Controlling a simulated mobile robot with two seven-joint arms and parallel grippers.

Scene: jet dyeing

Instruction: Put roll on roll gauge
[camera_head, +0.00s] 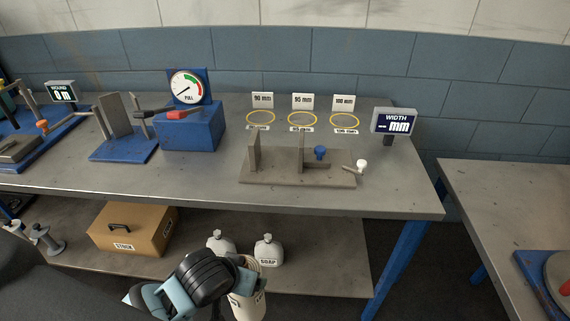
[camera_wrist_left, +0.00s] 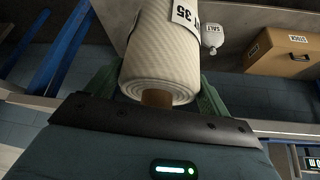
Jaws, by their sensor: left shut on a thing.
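A white fabric roll (camera_wrist_left: 160,60) with a printed label and a brown core sits between the fingers of my left gripper (camera_wrist_left: 158,95). In the head view the roll (camera_head: 248,304) shows low at the bottom, partly hidden by my left wrist, in front of the lower shelf. My left gripper is shut on it. The roll gauge (camera_head: 290,180) stands on the bench top, a grey-brown base with two upright plates, a blue knob and a white-tipped lever. It looks empty. The width display (camera_head: 393,122) behind it reads "-- mm". My right gripper is not in view.
Three yellow rings (camera_head: 302,119) marked 90, 95 and 100 mm lie behind the gauge. A blue box with a pull dial (camera_head: 187,88) stands to its left. A stock box (camera_head: 132,229) and white containers (camera_head: 268,252) sit on the lower shelf. The bench front is clear.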

